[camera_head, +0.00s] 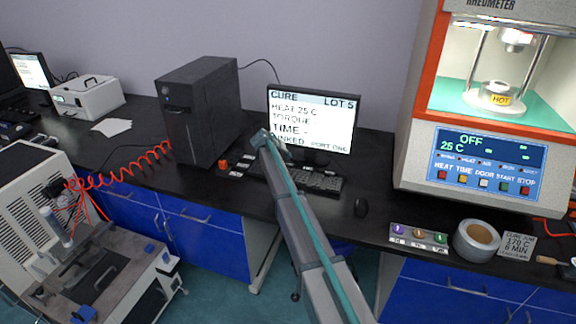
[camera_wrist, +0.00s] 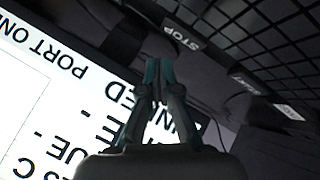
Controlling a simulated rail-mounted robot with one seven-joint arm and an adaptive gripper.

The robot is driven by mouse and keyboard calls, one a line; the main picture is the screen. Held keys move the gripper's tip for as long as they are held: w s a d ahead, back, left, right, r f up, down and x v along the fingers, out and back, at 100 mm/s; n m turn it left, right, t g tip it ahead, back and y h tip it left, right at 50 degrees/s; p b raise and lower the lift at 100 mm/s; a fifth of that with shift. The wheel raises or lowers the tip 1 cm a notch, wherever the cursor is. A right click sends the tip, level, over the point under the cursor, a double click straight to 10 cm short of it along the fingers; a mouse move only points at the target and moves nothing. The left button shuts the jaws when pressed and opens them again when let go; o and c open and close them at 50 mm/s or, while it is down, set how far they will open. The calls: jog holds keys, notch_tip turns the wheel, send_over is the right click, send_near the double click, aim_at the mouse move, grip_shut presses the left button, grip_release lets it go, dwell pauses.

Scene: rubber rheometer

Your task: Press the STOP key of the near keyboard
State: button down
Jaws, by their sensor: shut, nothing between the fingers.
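The near keyboard (camera_head: 322,181) is dark and lies in front of the monitor, partly hidden by my arm. In the wrist view its dark key grid (camera_wrist: 270,45) fills the upper right. The STOP key (camera_wrist: 183,37) shows there as a dark key with pale lettering, at the keyboard's edge, up and right of my fingertips. My gripper (camera_wrist: 158,68) is shut and empty, its teal fingertips together. A gap shows between the fingertips and the STOP key in the picture; I cannot tell the height. In the head view my gripper (camera_head: 260,138) is in front of the monitor's lower left.
A START key (camera_wrist: 250,85) sits along the same keyboard edge. The monitor (camera_head: 315,115) stands close behind; its bright screen (camera_wrist: 60,110) fills the wrist view's left. The rheometer (camera_head: 480,155) stands farther right.

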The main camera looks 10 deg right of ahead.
aim_at(287, 165)
jog(key=shift+r, duration=1.8)
